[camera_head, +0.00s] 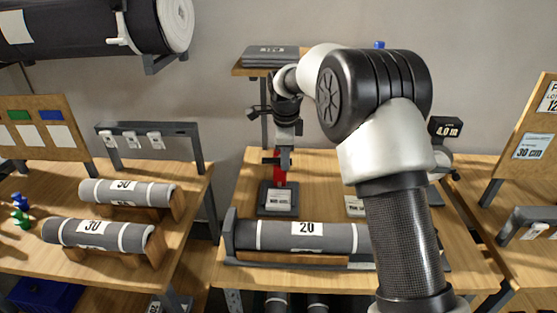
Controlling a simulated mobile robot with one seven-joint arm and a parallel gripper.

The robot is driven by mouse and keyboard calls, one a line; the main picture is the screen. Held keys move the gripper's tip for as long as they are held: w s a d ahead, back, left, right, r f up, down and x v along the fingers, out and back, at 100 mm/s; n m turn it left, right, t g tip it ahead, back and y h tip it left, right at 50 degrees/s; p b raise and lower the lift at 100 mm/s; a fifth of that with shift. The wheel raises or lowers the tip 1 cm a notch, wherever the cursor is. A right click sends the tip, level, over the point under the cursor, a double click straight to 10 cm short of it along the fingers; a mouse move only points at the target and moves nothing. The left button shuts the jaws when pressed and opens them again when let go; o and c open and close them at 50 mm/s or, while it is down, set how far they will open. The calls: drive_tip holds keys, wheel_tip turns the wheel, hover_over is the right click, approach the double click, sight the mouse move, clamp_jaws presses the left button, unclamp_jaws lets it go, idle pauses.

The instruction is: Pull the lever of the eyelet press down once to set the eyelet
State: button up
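The eyelet press stands on the wooden table in the middle of the head view. It has a red body (280,177) on a dark square base (266,201) with a white label. My arm reaches up from the lower right and bends over to the left. My gripper (284,150) points down at the top of the press and overlaps it in the picture. The lever cannot be made out clearly behind the gripper. Whether the fingers touch it, and whether they are open or shut, is too small to tell. The eyelet is not visible.
A grey roll labelled 20 (306,236) lies in a dark holder at the table's front. Two grey rolls (128,192) (100,234) lie on the left table. A shelf (240,71) is behind my gripper. A black display (445,127) stands right of my arm.

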drive_tip(key=shift+c, duration=1.4)
drive_tip(key=shift+f, duration=0.1)
drive_tip(key=shift+s+f+b, duration=0.45)
drive_tip(key=shift+f+b, duration=0.2)
drive_tip(key=shift+b, duration=0.15)
drive_tip(key=shift+f, duration=0.1)
drive_tip(key=shift+s+f+b, duration=0.3)
drive_tip(key=shift+f+b, duration=0.4)
drive_tip(key=shift+f, duration=0.2)
drive_tip(key=shift+s+f+b, duration=0.2)
drive_tip(key=shift+f+b, duration=0.45)
drive_tip(key=shift+f, duration=0.05)
